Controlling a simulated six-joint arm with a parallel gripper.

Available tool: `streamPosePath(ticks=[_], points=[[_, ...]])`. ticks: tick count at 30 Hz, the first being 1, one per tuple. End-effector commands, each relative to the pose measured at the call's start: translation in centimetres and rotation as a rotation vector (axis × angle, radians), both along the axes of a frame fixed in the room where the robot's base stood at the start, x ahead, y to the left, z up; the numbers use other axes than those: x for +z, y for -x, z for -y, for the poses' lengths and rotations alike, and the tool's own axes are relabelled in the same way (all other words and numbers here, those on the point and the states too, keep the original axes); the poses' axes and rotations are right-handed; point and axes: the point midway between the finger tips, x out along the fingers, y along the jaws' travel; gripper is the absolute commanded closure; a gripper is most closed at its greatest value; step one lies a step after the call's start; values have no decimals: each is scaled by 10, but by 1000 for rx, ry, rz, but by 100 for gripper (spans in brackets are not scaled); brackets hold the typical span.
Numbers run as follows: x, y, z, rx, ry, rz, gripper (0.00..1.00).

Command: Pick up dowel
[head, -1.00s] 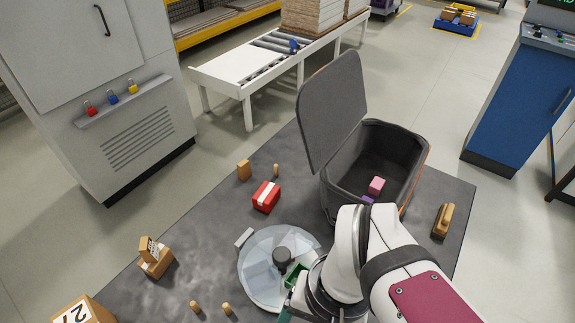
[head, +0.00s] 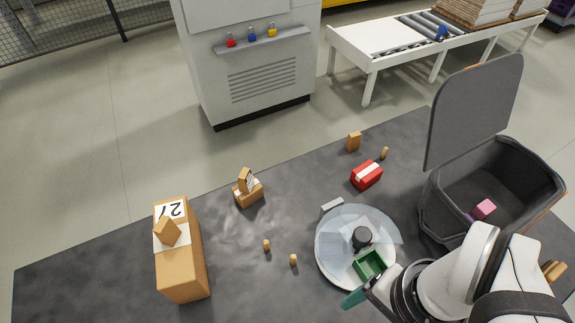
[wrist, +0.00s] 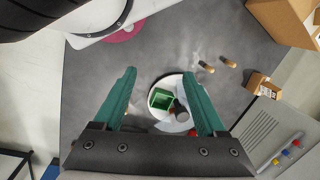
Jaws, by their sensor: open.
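Two small wooden dowels, one (head: 266,245) and another (head: 293,260), stand on the dark mat left of the round turntable. They also show in the wrist view, one (wrist: 206,66) and the other (wrist: 228,62), above and right of the finger tips. A third small peg (head: 384,153) stands beyond the red box. My gripper (wrist: 160,73) is open with nothing between its teal fingers. In the head view a teal finger (head: 354,298) shows at the turntable's near edge, right of the dowels; the rest is hidden by my arm.
The glass-topped turntable (head: 328,262) carries a green tray (head: 370,266) and a dark knob (head: 361,237). A red box (head: 366,175) is behind it. An open grey bin (head: 434,222) stands right. Cardboard boxes (head: 184,275) (head: 249,194) stand left. The mat around the dowels is clear.

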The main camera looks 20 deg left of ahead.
Motion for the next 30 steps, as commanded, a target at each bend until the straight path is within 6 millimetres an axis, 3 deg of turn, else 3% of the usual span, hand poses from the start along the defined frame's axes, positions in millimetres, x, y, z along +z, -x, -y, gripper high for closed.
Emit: streamPosePath(ticks=[2,5,6,14,17,19,22,25,30], points=[[0,0,0,0,0,0,26],[0,0,0,0,0,0,44],[0,0,0,0,0,0,46],[0,-4,2,0,4,1,46],[-2,-43,28,8,42,6,46],[-11,-81,61,26,81,15,46],[-29,-121,110,58,126,23,46],[-45,-140,141,83,151,26,46],[-82,-143,148,95,156,24,46]])
